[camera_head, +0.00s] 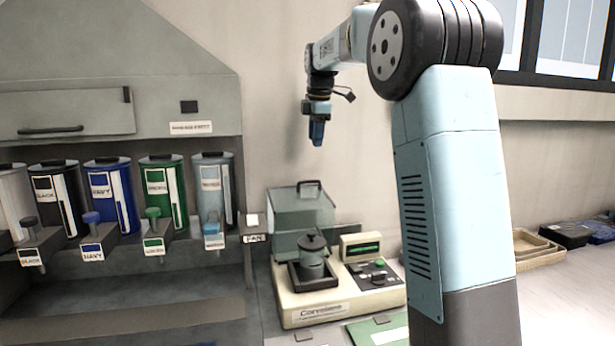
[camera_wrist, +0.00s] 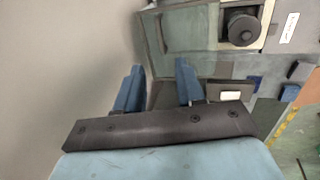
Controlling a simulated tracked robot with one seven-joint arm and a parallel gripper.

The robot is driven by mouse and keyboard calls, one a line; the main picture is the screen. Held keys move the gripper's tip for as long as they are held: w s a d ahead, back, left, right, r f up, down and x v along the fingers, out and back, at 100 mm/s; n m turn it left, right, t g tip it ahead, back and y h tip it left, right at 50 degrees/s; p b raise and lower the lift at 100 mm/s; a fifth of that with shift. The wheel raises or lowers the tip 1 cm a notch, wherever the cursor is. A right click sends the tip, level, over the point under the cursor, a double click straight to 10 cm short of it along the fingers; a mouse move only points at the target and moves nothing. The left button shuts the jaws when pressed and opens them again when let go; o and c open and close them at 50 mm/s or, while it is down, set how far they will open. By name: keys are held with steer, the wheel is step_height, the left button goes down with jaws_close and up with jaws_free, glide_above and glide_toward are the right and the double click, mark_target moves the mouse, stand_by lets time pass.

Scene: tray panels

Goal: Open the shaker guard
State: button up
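The shaker guard (camera_head: 302,212) is a clear greenish cover with a dark handle (camera_head: 309,187) along its top edge. It stands raised at the back of the cream shaker (camera_head: 318,311), behind the lidded grey pot (camera_head: 312,262), which shows uncovered in front. In the wrist view the guard (camera_wrist: 190,28) is a clear panel beside the dark pot lid (camera_wrist: 243,29). My gripper (camera_head: 317,132) hangs above the guard, apart from it. In the wrist view its two blue fingers (camera_wrist: 160,70) are spread, with nothing held between them.
A dispenser cabinet with several coloured canisters (camera_head: 165,190) stands at the left. A small display (camera_head: 361,246) and control panel (camera_head: 377,273) sit right of the pot. Shallow trays (camera_head: 535,247) lie at the far right. The wall is close behind the guard.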

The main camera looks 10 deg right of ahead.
glide_above(312, 192)
step_height(312, 192, down, 13)
steer(key=shift+d+f, duration=0.1)
steer(key=shift+c, duration=0.5)
jaws_close()
stand_by(0.5)
